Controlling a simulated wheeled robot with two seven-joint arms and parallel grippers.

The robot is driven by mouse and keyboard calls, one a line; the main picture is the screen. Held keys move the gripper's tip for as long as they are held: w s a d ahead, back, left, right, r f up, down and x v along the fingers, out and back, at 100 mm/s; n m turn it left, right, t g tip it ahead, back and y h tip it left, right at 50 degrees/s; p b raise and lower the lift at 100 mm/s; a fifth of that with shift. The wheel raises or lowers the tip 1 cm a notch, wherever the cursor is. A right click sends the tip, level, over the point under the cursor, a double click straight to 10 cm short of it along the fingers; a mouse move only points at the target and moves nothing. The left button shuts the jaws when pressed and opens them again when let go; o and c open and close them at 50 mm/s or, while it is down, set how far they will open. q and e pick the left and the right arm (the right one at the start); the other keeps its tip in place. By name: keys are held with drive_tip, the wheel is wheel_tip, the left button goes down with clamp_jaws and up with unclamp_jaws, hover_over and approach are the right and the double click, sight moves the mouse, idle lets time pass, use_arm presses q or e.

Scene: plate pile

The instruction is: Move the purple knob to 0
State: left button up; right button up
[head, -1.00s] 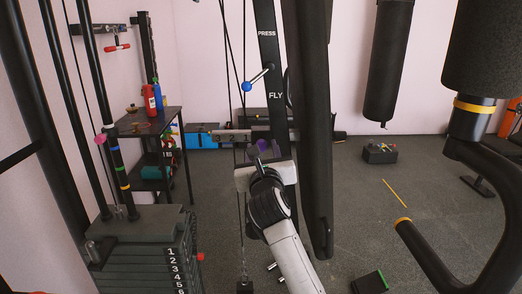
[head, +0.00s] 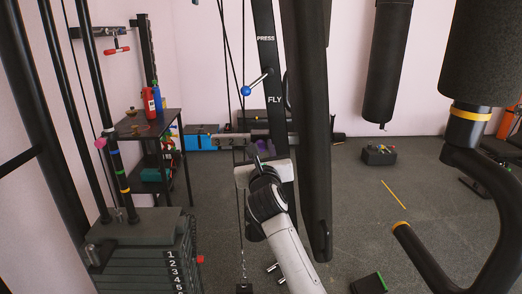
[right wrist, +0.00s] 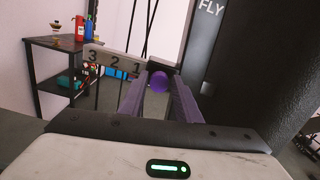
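The purple knob (right wrist: 158,82) shows in the right wrist view, at the end of a grey bar (right wrist: 112,63) marked 3, 2, 1, just right of the 1. The fingers of my right gripper (right wrist: 160,86) stand apart on either side of the knob. I see a gap at each side, so the gripper looks open; I cannot tell how deep the knob sits between them. In the head view, my right gripper (head: 256,158) reaches up just below the numbered bar (head: 238,139), and the knob cannot be made out for sure there. My left gripper is not in view.
A black post marked FLY (head: 275,100) and a dark padded arm (head: 312,130) stand close to the right of my gripper. A weight stack (head: 145,255) is at the left. A black side table (head: 150,125) holds bottles.

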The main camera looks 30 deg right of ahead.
drive_tip(key=shift+o, duration=1)
drive_tip(key=shift+f, duration=0.1)
drive_tip(key=shift+s+a, duration=0.1)
drive_tip(key=shift+s, duration=0.05)
drive_tip(key=v, duration=1)
